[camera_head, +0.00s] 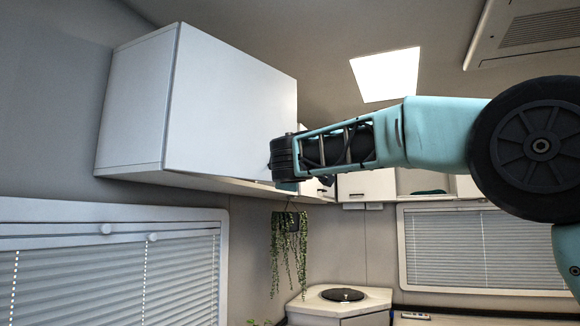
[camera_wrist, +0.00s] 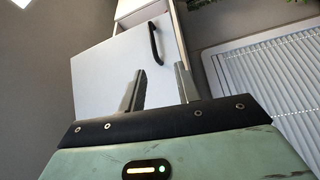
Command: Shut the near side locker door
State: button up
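The near side locker (camera_head: 137,105) is a white box high on the left wall in the head view. Its large white door (camera_head: 232,110) faces me, and its far edge seems to stand out past the lockers behind; the exact gap is unclear. In the wrist view a white door panel (camera_wrist: 105,78) with a black bar handle (camera_wrist: 155,43) lies beyond the fingers. My gripper (camera_wrist: 161,72) is open and empty, its fingers apart in front of the panel. Contact cannot be told. In the head view my wrist is beside the door's far lower edge and the fingers are hidden.
A hanging plant (camera_head: 289,240) is below my wrist. More white lockers (camera_head: 367,186) line the back. Blinds (camera_head: 110,275) cover the left window, and a corner counter (camera_head: 340,300) stands below. The space under the locker door looks clear.

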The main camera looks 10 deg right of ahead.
jog(key=r+p+x, duration=0.1)
jog(key=p+x, duration=1.3)
jog(key=x, duration=0.4)
jog(key=shift+s+r, duration=0.15)
jog(key=shift+r, duration=0.25)
jog(key=shift+d, duration=0.1)
